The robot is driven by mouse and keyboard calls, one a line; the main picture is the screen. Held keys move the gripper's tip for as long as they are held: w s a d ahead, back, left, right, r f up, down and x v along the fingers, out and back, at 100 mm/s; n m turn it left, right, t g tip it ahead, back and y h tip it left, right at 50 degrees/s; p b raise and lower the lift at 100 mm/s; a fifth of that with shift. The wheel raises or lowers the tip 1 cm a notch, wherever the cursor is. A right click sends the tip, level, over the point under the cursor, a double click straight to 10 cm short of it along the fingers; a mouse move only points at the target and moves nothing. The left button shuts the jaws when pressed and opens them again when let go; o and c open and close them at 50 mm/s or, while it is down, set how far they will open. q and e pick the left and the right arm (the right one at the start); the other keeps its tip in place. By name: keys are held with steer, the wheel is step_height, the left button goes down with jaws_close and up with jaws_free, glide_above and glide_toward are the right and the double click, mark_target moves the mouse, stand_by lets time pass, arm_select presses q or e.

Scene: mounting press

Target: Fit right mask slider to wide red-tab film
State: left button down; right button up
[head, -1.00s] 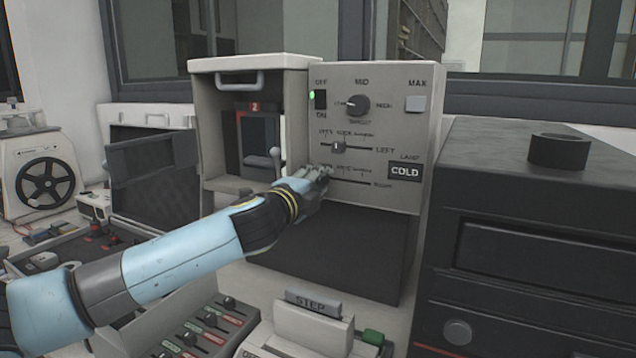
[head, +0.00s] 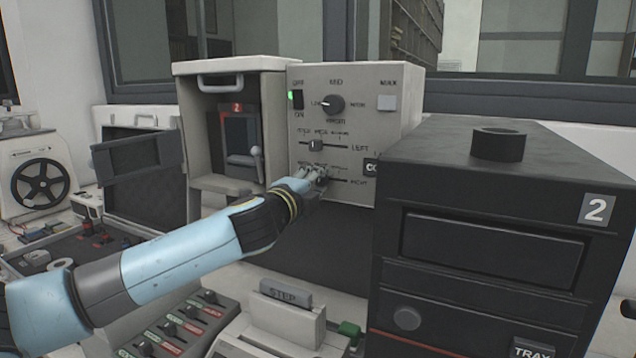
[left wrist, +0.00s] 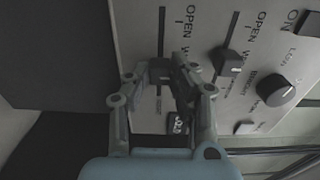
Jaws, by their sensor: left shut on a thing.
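The right mask slider's small dark knob (head: 323,179) is on the lower track of the grey control panel (head: 350,118). My left gripper (head: 316,177) is shut on this knob. In the left wrist view the fingers (left wrist: 160,80) stand on either side of the knob (left wrist: 160,68), near the spot below OPEN on the scale; a finger covers the lettering there. The left slider's knob (head: 316,145) is on the upper track by its middle mark. A dark film frame with a red tab marked 2 (head: 237,107) stands in the pale housing. My right gripper is out of view.
A small lever (head: 247,157) stands left of the panel.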

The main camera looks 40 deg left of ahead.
arm_select(q)
steer(key=c, duration=1.2)
jaws_free()
steer(key=shift+s+a, duration=0.2)
steer(key=shift+a, duration=0.3)
steer(key=shift+o, duration=0.2)
steer(key=v, duration=1.2)
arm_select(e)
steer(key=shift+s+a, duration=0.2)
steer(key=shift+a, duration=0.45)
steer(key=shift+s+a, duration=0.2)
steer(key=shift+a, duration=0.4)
arm_select(q)
steer(key=shift+d, duration=0.15)
